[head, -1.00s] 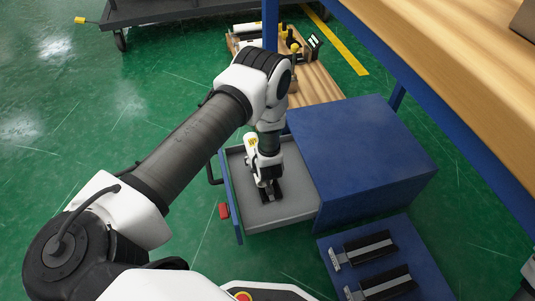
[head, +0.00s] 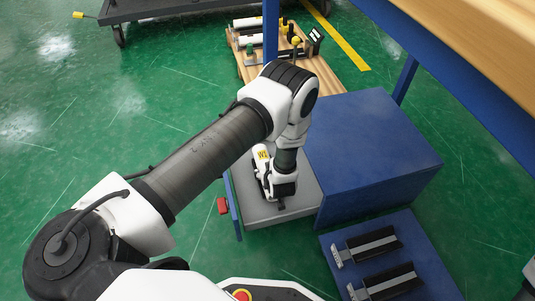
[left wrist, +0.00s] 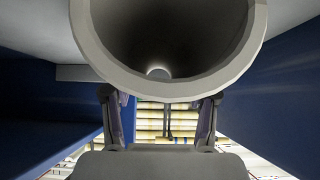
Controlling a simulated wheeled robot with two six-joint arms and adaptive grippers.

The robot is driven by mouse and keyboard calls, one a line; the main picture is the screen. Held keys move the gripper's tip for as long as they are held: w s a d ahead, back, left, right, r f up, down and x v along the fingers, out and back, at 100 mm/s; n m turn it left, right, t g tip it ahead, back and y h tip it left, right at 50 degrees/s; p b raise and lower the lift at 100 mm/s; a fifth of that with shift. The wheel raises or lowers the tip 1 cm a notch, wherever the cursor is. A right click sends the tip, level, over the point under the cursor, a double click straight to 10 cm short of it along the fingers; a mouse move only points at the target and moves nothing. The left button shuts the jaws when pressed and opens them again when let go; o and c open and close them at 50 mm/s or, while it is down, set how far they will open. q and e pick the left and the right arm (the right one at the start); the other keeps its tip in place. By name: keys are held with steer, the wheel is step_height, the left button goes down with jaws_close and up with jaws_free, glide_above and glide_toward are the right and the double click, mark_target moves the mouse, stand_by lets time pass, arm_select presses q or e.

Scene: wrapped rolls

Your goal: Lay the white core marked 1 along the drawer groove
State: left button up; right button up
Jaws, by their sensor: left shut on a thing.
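The white core (head: 262,157) with a yellow label is upright or slightly tilted over the open grey drawer (head: 262,216). I cannot read its number. My left gripper (head: 281,195) is shut on the core, low over the drawer floor. In the left wrist view the core (left wrist: 106,62) shows end-on as a hollow tube, between the two fingers of the left gripper (left wrist: 160,120). The drawer groove is hidden by the gripper and core. My right gripper is out of view.
The blue cabinet (head: 370,145) stands right of the drawer. A blue board (head: 340,285) with two black grooved holders (head: 372,246) lies in front. A wooden pallet (head: 318,72) with several rolls is behind. A wooden tabletop (head: 480,60) overhangs at upper right.

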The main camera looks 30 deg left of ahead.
arm_select(q)
steer(key=o, duration=1.3)
steer(key=shift+c, duration=0.2)
steer(key=p+v, duration=0.2)
steer(key=v, duration=0.1)
steer(key=p+v, duration=0.2)
steer(key=v, duration=0.2)
steer(key=shift+w+a+r, duration=0.15)
steer(key=shift+w+r, duration=0.05)
steer(key=shift+r, duration=0.15)
steer(key=shift+s+d+r+p, duration=0.2)
steer(key=shift+d+p, duration=0.05)
steer(key=shift+p, duration=0.15)
steer(key=shift+s, duration=0.1)
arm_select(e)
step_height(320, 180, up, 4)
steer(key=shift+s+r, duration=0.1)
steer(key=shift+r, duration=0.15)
